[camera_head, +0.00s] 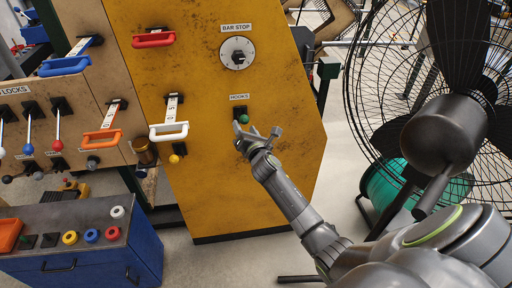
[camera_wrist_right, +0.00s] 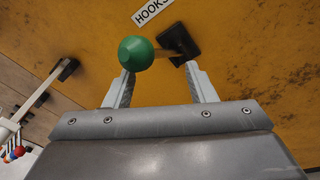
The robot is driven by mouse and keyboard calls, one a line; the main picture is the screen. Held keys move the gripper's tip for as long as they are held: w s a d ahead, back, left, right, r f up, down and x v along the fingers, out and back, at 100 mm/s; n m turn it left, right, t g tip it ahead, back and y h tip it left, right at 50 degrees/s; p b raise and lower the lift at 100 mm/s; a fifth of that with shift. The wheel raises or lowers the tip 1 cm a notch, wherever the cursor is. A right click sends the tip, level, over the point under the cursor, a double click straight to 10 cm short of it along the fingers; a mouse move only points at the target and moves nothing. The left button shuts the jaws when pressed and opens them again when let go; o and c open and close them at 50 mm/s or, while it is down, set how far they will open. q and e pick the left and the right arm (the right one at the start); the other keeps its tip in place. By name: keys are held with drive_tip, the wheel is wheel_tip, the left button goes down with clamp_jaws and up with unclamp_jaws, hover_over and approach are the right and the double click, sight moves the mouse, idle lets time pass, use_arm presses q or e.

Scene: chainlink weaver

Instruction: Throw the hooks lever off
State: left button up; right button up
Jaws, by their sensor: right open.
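The hooks lever (camera_head: 243,118) is a short lever with a green ball knob on a dark base, under the HOOKS label (camera_head: 239,97) on the yellow panel. In the right wrist view its green knob (camera_wrist_right: 136,53) is near the left fingertip, and its stem runs right to the dark base (camera_wrist_right: 186,43). My right gripper (camera_head: 257,133) is open just below the lever. In the right wrist view its fingers (camera_wrist_right: 160,82) stand apart with nothing between them, and the knob overlaps the left fingertip. I cannot tell whether they touch. My left gripper is not in view.
A BAR STOP dial (camera_head: 237,53) sits above the lever. A white-handled lever (camera_head: 169,131) and a red-handled one (camera_head: 153,39) are to the left on the panel. A large black fan (camera_head: 440,130) stands at the right. A blue cabinet (camera_head: 85,255) is at the lower left.

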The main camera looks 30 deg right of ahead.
drive_tip(key=s+a+r+p, duration=0.1)
drive_tip(key=s+a, duration=0.1)
drive_tip(key=s, duration=1.3)
drive_tip(key=shift+s+a, duration=0.25)
drive_tip(key=shift+a, duration=0.15)
drive_tip(key=shift+f, duration=0.1)
drive_tip(key=s+f+m+g+b, duration=0.1)
drive_tip(key=s+f+m+g, duration=0.25)
drive_tip(key=f, duration=0.75)
drive_tip(key=s+d+f+m+g+y+b, duration=0.15)
drive_tip(key=s+f+m, duration=0.3)
drive_tip(key=f, duration=0.65)
drive_tip(key=s+f+m+g+b, duration=0.1)
drive_tip(key=s+f+m+g, duration=0.25)
drive_tip(key=f, duration=0.85)
drive_tip(key=s+f+m+g, duration=0.2)
drive_tip(key=s+f+m, duration=0.3)
drive_tip(key=s, duration=0.6)
drive_tip(key=s+f+m+g+b, duration=0.1)
drive_tip(key=s+f+m+g, duration=0.2)
drive_tip(key=s+f+m, duration=0.3)
drive_tip(key=s+f+m+g+b, duration=0.1)
drive_tip(key=s+f+m, duration=0.4)
drive_tip(key=s+f, duration=0.5)
drive_tip(key=s+g, duration=0.1)
drive_tip(key=s, duration=0.4)
drive_tip(key=shift+s, duration=0.35)
drive_tip(key=shift+g+y, duration=0.25)
